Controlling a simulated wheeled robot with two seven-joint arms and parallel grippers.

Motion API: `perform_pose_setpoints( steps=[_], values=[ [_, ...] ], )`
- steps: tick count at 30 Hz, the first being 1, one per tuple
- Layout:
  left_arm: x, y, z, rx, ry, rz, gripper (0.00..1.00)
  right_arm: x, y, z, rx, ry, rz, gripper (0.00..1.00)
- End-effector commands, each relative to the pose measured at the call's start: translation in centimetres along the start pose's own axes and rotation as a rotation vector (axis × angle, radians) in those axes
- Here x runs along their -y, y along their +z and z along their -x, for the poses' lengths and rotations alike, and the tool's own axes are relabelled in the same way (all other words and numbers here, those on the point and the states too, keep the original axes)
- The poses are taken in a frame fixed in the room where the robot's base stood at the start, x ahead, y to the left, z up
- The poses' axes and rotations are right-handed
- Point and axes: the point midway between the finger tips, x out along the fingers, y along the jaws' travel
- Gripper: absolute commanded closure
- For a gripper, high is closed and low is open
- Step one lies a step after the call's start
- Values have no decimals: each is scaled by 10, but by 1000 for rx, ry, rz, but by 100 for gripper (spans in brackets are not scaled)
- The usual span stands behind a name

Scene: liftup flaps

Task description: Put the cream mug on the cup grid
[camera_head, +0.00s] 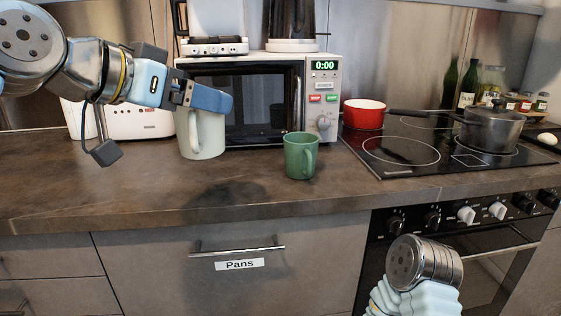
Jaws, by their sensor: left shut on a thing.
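The cream mug (203,138) is upright at the left of the microwave front, with its handle towards the front. My left gripper (212,98) is shut on the mug at its rim, with a blue finger across the top. I cannot tell whether the mug's base touches the counter. A white coffee machine (213,22) stands on top of the microwave; its low front base (213,46) may carry the cup grid, but the grid is too small to make out. My right arm shows at the lower right, but its gripper is out of view.
A green mug (299,157) stands on the counter (120,190), right of the cream mug. The microwave (323,110) is behind. A white toaster (137,122) is at the left. A red pot (364,115) and grey pot (491,130) sit on the hob. The counter's front left is clear.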

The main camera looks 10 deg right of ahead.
Motion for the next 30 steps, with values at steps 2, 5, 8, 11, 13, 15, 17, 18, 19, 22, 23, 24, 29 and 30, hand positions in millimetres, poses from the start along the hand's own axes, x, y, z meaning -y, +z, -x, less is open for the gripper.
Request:
perform_pose_setpoints(
  steps=[2, 5, 8, 11, 13, 15, 17, 18, 19, 22, 23, 24, 29, 30],
  values=[
    [5, 0, -8, 0, -1, 2, 62, 1, 0, 1, 1, 0, 1, 100],
    [17, 2, -29, 2, -1, 3, 62, 2, 1, 4, 2, -1, 1, 100],
    [32, 4, -57, 4, 0, 4, 62, 4, 1, 8, 2, -1, 2, 100],
    [47, 6, -84, 3, 0, 4, 62, 6, 0, 12, 2, -2, 3, 100],
    [54, 19, -101, 3, -1, 4, 62, 4, 0, 8, 2, -2, 3, 100],
    [60, 28, -115, 2, -1, 3, 62, 4, 1, 8, 2, -1, 2, 100],
    [64, 33, -124, 2, -1, 2, 62, 4, 0, 8, 2, -1, 2, 100],
    [66, 36, -128, 0, -2, 2, 62, 4, 0, 7, 2, -1, 2, 100],
    [67, 37, -131, 0, -1, 3, 62, 4, 0, 8, 2, -1, 2, 100],
    [70, 41, -137, -1, -1, 1, 62, 4, 0, 8, 2, -1, 2, 100],
    [71, 42, -139, 0, -2, 1, 62, 4, 0, 8, 2, -1, 2, 100],
    [72, 46, -144, 1, -1, 2, 62, 4, 0, 7, 2, -1, 2, 100],
    [74, 69, -155, 1, -2, 2, 62, 2, 0, 4, 2, -1, 2, 100],
    [74, 72, -157, 0, -2, 2, 62, 2, 0, 4, 2, -1, 1, 100]
  ],
)
